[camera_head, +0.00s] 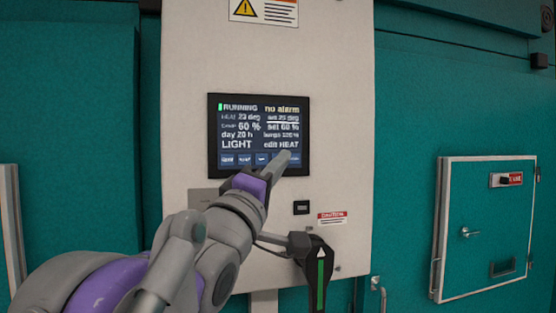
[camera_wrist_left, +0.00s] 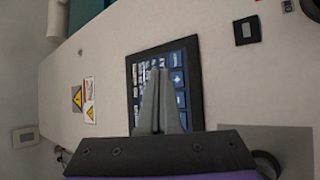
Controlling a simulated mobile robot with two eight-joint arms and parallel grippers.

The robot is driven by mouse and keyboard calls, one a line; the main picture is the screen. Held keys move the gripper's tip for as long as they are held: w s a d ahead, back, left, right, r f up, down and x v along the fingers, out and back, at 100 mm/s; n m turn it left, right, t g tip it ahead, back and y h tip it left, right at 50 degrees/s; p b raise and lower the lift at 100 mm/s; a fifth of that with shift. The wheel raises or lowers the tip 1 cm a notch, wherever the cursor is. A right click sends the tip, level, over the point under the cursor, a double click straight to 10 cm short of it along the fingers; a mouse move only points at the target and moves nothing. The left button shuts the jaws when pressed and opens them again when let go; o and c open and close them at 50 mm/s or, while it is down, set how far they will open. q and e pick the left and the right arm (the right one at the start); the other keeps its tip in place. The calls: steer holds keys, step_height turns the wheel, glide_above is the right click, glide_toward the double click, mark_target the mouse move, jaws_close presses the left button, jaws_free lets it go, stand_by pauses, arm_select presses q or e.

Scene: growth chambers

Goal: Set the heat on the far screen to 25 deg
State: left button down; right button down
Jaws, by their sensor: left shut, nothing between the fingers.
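The screen (camera_head: 240,128) is a dark panel on a pale cabinet. It reads RUNNING, no alarm and edit HEAT. The underlined set line at upper right looks like 25 deg, but its small digits are blurred; the heat reading at left looks like 23 deg. A row of blue buttons (camera_head: 262,159) runs along the bottom. My left gripper (camera_head: 288,158) is shut and empty, its tips over the right end of that row, covering part of it. In the left wrist view the screen (camera_wrist_left: 190,55) appears sideways behind the shut fingers (camera_wrist_left: 158,72). Contact cannot be told.
The pale cabinet (camera_head: 190,60) carries a warning label (camera_head: 264,11), a small black fitting (camera_head: 301,207) and a caution label (camera_head: 332,218). A black lever with a green strip (camera_head: 320,280) sticks out below the screen. A small white-framed door (camera_head: 485,215) is on the teal wall at right.

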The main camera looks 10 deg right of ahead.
arm_select(q)
steer(key=s, duration=0.3)
steer(key=shift+s, duration=0.4)
steer(key=w+a+f+m+g+y, duration=0.15)
steer(key=a+f+y, duration=0.35)
steer(key=f, duration=0.7)
steer(key=a+f+m+g+y, duration=0.15)
steer(key=a+f, duration=0.45)
steer(key=f, duration=0.6)
steer(key=w+a+f+g+y, duration=0.15)
steer(key=a+f+y, duration=0.35)
steer(key=f, duration=0.7)
steer(key=s+a+f+m+g+y, duration=0.1)
steer(key=s+a+f, duration=0.3)
steer(key=f, duration=0.5)
steer(key=s+a+f+m+g, duration=0.1)
steer(key=s+a+f+g, duration=0.3)
steer(key=s+f, duration=0.5)
steer(key=s+a+f+m+g+y, duration=0.1)
steer(key=s+a+f+g, duration=0.2)
steer(key=f, duration=0.7)
steer(key=s+a, duration=0.2)
steer(key=s, duration=0.2)
steer(key=shift+s+a+f+m+y, duration=0.2)
steer(key=shift+f+m+y, duration=0.15)
steer(key=shift+f+m, duration=0.05)
